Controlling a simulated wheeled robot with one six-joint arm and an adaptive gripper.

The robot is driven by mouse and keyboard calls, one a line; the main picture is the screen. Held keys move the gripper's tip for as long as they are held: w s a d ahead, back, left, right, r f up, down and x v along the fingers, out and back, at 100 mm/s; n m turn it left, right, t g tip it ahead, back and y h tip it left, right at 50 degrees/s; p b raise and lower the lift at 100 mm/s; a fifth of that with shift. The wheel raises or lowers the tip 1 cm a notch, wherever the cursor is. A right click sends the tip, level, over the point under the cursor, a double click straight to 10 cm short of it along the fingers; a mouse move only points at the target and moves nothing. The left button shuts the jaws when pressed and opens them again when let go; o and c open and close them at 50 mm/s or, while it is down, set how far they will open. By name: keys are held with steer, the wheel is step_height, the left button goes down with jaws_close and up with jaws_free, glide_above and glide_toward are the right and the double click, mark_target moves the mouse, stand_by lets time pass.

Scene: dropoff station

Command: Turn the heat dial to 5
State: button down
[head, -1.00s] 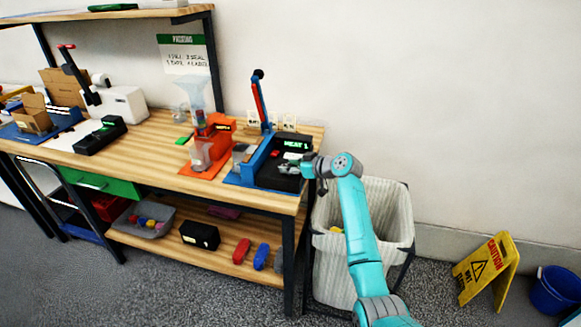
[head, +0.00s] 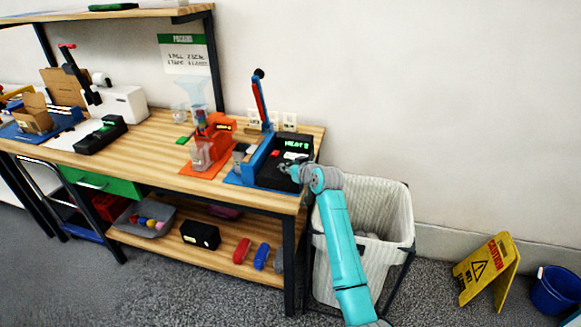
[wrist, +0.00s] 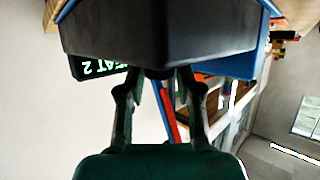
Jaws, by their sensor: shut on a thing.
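The heat sealer is a blue machine with a raised lever (head: 260,98) and a dark control box (head: 268,178) on the right end of the workbench. Its green display (head: 297,144) is small in the head view; in the wrist view the display (wrist: 103,68) appears turned over and reads as HEAT 2. My gripper (head: 285,169) is at the control box, reaching in from the right. In the wrist view its two fingers (wrist: 160,74) are closed in at the dark box. The heat dial is between the fingertips and mostly hidden.
An orange machine (head: 207,148) stands left of the sealer on the wooden bench (head: 155,140). A pale waste bin (head: 385,205) stands under my arm, right of the bench. A yellow caution sign (head: 486,268) and blue bucket (head: 556,290) are on the floor at right.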

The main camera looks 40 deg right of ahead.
steer(key=m+h, duration=0.1)
steer(key=m+g+h, duration=0.1)
steer(key=h, duration=0.1)
steer(key=m+h, duration=0.1)
steer(key=m, duration=0.1)
steer(key=shift+w+a+g+h, duration=0.1)
steer(key=shift+a+g+h, duration=0.2)
steer(key=shift+a+h, duration=0.1)
steer(key=m+g+h, duration=0.2)
steer(key=m+h, duration=0.1)
steer(key=shift+w+m, duration=0.15)
steer(key=shift+m, duration=0.15)
steer(key=m+g+h, duration=0.1)
steer(key=m+g, duration=0.1)
steer(key=m+g+h, duration=0.1)
steer(key=m+g, duration=0.1)
steer(key=shift+w+a+g+h, duration=0.15)
steer(key=shift+w+g+h, duration=0.05)
steer(key=shift+g+h, duration=0.2)
steer(key=shift+f+m+g+h, duration=0.15)
steer(key=shift+m+g+h, duration=0.35)
steer(key=shift+m+g, duration=1.7)
steer(key=shift+g, duration=0.2)
steer(key=c, duration=0.8)
jaws_free()
steer(key=shift+w, duration=0.1)
